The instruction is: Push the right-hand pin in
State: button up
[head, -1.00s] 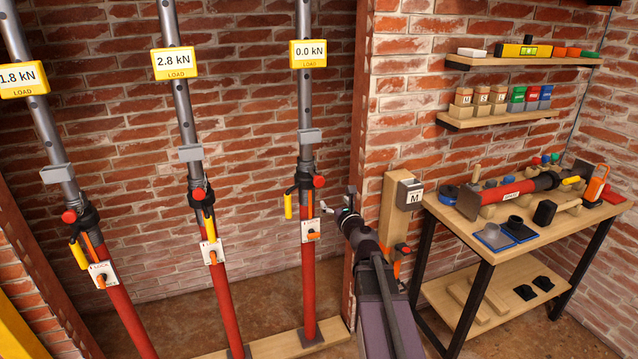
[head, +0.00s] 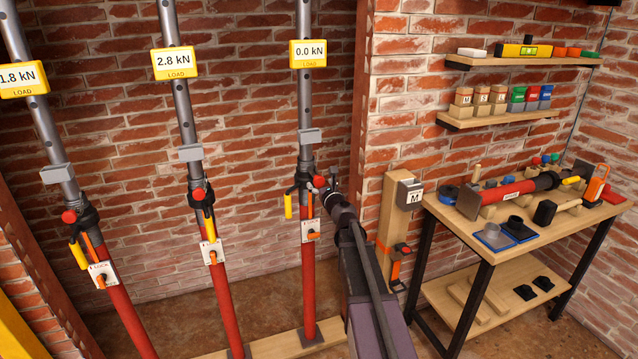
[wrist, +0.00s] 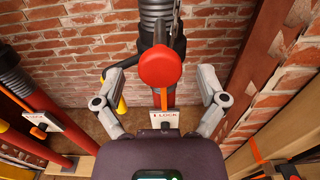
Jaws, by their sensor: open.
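The right-hand prop (head: 308,262) is a red tube with a grey upper tube. Its pin has a round red head (head: 320,181), which also shows large and central in the wrist view (wrist: 160,67). My gripper (head: 326,187) is at the right side of this pin. In the wrist view my gripper (wrist: 161,74) is open, with one finger on each side of the red head and gaps between. A white lock plate (head: 310,231) with an orange lever sits below. The display (head: 308,54) above reads 0.0 kN.
The middle prop (head: 222,290) reads 2.8 kN and the left prop (head: 125,315) reads 1.8 kN. A yellow handle (head: 288,206) hangs left of the right-hand collar. A wooden post (head: 395,220) and a workbench (head: 470,235) stand to the right.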

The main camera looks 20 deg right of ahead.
aim_at(309, 168)
jog(key=shift+w, duration=0.75)
grip_shut()
jog(key=shift+w, duration=2.95)
grip_release()
jog(key=shift+w, duration=0.1)
